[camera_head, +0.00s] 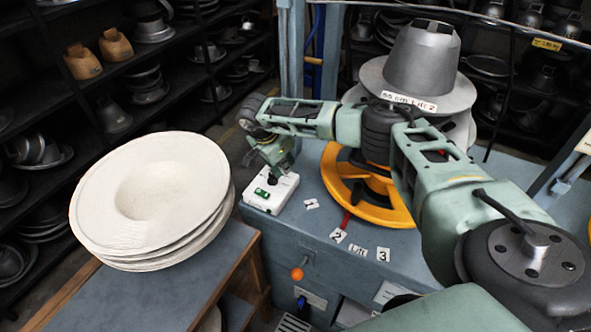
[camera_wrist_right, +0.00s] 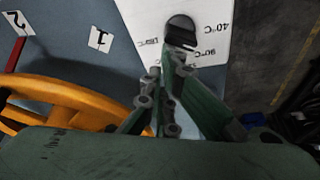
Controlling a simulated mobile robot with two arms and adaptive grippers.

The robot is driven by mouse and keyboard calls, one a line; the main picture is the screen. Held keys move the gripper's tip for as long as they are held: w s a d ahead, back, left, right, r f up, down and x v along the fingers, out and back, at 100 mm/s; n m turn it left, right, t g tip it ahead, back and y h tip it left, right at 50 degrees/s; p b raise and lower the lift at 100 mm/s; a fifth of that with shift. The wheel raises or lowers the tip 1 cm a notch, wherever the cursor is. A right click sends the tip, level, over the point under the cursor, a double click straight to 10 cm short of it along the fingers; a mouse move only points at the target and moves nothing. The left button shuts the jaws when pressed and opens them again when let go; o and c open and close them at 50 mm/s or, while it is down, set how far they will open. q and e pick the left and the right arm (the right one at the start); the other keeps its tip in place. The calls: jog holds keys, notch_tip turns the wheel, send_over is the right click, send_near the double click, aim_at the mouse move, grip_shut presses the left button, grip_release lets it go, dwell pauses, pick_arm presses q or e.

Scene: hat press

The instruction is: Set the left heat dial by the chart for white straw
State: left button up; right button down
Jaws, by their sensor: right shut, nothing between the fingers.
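The white dial panel (camera_head: 262,200) sits on the left end of the blue press bench. In the right wrist view the panel (camera_wrist_right: 140,12) carries a dark dial knob (camera_wrist_right: 181,30) with printed temperatures around it; 40°C and 90°C are legible, another mark is too blurred. I cannot tell which mark the knob points to. My right gripper (camera_wrist_right: 168,72) is shut and empty, its fingertips just below the knob in that view. In the head view my right gripper (camera_head: 273,172) is over the panel; contact with the knob is unclear. My left gripper is not seen. No readable chart shows.
A stack of white straw hats (camera_head: 150,195) lies on a blue-topped stand at left. A yellow-orange ring wheel (camera_head: 375,212) and a grey metal hat block (camera_head: 422,55) are right of the panel.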

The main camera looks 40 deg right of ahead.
jog(key=shift+a+f+m+b, duration=0.25)
jog(key=shift+a+m+b, duration=0.05)
jog(key=shift+m, duration=0.1)
jog(key=shift+s+a+m, duration=0.1)
jog(key=shift+s+m, duration=0.1)
jog(key=shift+m, duration=0.1)
jog(key=shift+s+a+r+m+g+b, duration=0.15)
jog(key=shift+m+g+b, duration=0.2)
jog(key=shift+m, duration=0.2)
jog(key=shift+s+a+m+g+b, duration=0.1)
jog(key=shift+m+g+b, duration=0.2)
jog(key=shift+m, duration=0.25)
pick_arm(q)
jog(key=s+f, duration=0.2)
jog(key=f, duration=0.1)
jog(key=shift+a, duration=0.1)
pick_arm(e)
jog(key=shift+s, duration=0.1)
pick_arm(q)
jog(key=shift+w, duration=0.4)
pick_arm(e)
jog(key=shift+s+r, duration=0.1)
